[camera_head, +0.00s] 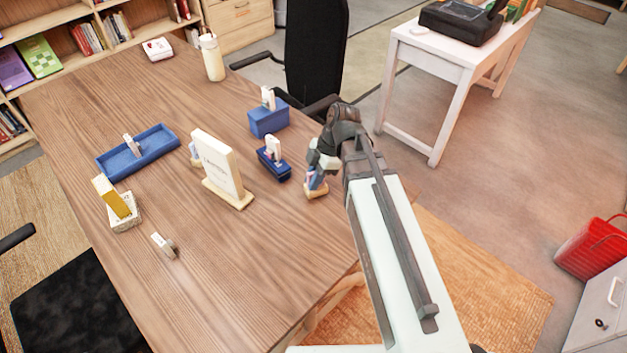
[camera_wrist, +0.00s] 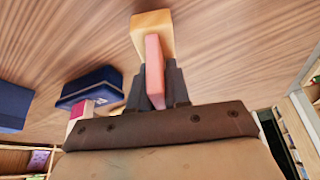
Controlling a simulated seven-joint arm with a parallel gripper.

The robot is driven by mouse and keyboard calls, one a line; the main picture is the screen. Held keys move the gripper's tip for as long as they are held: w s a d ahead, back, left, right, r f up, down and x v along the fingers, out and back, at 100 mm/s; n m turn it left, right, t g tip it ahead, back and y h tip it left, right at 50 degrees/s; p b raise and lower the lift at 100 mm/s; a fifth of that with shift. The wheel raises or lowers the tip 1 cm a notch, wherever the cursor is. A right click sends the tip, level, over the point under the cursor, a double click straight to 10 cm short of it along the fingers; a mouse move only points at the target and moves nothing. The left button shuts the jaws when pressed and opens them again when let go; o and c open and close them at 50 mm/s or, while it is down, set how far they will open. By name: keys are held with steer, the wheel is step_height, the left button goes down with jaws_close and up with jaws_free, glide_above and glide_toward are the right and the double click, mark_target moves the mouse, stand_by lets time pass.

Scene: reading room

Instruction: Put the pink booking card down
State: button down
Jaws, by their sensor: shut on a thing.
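The pink booking card (camera_wrist: 154,62) stands between the two dark fingers of my gripper (camera_wrist: 157,85) in the wrist view. My gripper is shut on it. The card's far end meets a small pale wooden block (camera_wrist: 152,22); I cannot tell whether it is seated in the block or only in front of it. In the head view my gripper (camera_head: 318,172) is low over the right side of the table, just above the wooden block (camera_head: 316,192). My arm and fingers hide most of the card there.
A navy box (camera_head: 274,165) with a pale upright piece stands just left of my gripper. A blue box (camera_head: 268,120) is behind it. A white sign (camera_head: 217,163) stands further left, and a blue tray (camera_head: 138,150) beyond that. The table's right edge is close; its front middle is clear.

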steer(key=shift+f, duration=0.5)
steer(key=shift+f, duration=0.1)
steer(key=c, duration=1.1)
jaws_free()
steer(key=v, duration=1.2)
steer(key=shift+w+d, duration=0.1)
steer(key=shift+d, duration=0.05)
